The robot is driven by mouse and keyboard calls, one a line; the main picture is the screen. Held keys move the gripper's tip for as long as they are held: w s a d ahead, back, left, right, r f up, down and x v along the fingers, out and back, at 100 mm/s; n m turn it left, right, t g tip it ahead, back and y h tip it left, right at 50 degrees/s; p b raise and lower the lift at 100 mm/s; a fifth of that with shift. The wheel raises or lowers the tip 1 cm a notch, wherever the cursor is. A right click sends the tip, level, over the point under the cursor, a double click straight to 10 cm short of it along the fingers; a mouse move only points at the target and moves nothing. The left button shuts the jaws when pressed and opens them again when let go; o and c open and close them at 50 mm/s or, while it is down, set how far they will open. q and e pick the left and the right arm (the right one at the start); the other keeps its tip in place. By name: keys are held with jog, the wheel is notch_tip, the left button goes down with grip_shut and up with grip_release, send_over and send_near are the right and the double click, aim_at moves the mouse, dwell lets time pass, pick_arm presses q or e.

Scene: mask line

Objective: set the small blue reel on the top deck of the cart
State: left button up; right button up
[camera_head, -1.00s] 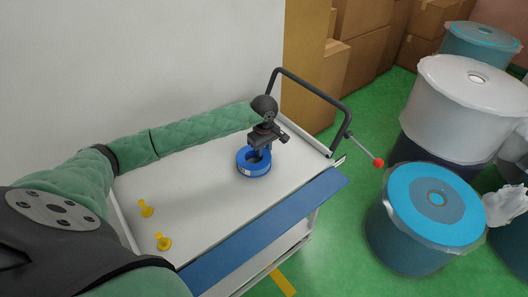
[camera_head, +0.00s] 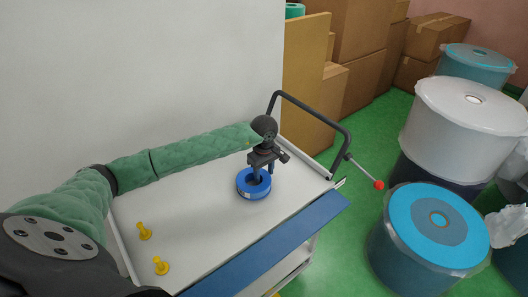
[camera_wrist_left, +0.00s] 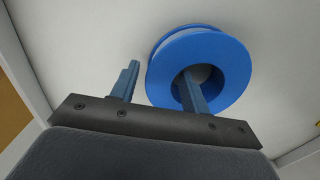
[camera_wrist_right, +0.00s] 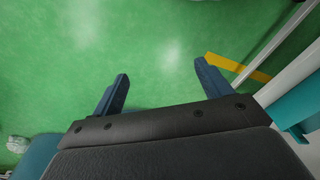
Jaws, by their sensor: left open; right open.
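The small blue reel (camera_head: 244,190) lies flat on the cart's white top deck (camera_head: 200,225), towards its far right end. It also shows in the left wrist view (camera_wrist_left: 233,62). My left gripper (camera_head: 264,175) is just over the reel, with its fingers apart. In the left wrist view the left gripper (camera_wrist_left: 160,80) has one finger across the reel's centre hole and the other outside its rim. How deep that finger reaches is unclear. My right gripper (camera_wrist_right: 160,75) is open and empty above green floor, and is outside the head view.
A dark handle (camera_head: 315,106) with a red-knobbed lever (camera_head: 379,185) is at the right end. Large wrapped rolls (camera_head: 435,225) stand right; cardboard boxes (camera_head: 365,50) are behind.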

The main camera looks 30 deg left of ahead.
pick_arm(q)
jog(key=shift+r+b, duration=0.3)
jog(key=shift+r, duration=0.3)
notch_tip(320, 180, up, 10)
jog(key=b, duration=0.3)
pick_arm(e)
notch_tip(320, 180, up, 18)
jog(key=w+a, duration=0.1)
jog(key=shift+w+r, duration=0.15)
jog(key=shift+w, duration=0.05)
